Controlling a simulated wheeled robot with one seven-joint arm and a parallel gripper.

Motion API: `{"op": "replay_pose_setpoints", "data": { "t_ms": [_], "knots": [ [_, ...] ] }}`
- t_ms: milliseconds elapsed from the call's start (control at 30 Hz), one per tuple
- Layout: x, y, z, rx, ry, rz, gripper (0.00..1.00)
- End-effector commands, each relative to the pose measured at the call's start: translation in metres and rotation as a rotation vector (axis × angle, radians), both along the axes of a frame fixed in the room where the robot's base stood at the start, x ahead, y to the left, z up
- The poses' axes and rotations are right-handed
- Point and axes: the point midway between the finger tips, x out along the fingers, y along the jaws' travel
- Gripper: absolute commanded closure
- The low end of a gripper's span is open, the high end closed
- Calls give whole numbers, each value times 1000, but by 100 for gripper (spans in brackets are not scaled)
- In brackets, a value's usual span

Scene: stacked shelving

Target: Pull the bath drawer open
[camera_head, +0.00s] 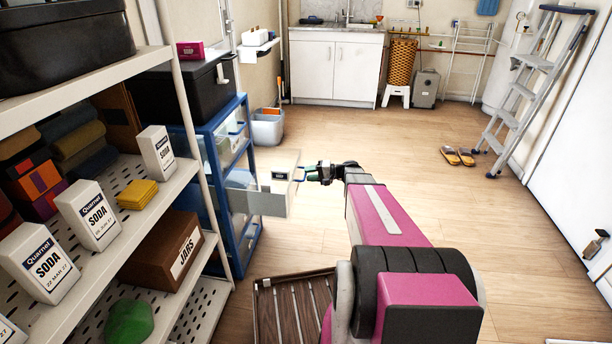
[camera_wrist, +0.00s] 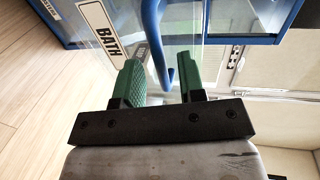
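The bath drawer (camera_head: 262,201) is a clear drawer standing well out from the blue-framed drawer unit (camera_head: 243,108), so it is open. Its "BATH" label (camera_wrist: 103,30) shows in the wrist view, left of a blue loop handle (camera_wrist: 152,28). In the head view the handle (camera_head: 300,174) is on the drawer front. My gripper (camera_head: 316,173) is at that handle. In the wrist view, my gripper's green fingers (camera_wrist: 163,75) stand apart on either side of the handle bar, with gaps visible. The drawer's inside is mostly hidden.
A metal shelf (camera_head: 182,181) with soda boxes and a jars box (camera_head: 168,250) stands at left. A slatted wooden piece (camera_head: 292,308) is on the floor below my arm. Slippers (camera_head: 458,156) and a stepladder (camera_head: 530,85) are at right. The middle floor is clear.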

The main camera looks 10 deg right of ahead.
Motion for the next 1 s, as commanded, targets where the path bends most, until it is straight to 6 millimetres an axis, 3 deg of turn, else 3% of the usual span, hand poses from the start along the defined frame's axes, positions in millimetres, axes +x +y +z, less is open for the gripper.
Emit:
{"op": "replay_pose_setpoints", "data": {
  "t_ms": [200,433,667,1000],
  "knots": [
    [-15,-40,10,0,0,-2,64],
    [-25,-70,16,0,0,-2,64],
    [-29,-79,18,0,0,1,64],
    [-33,-74,17,-16,9,9,64]
  ]
}}
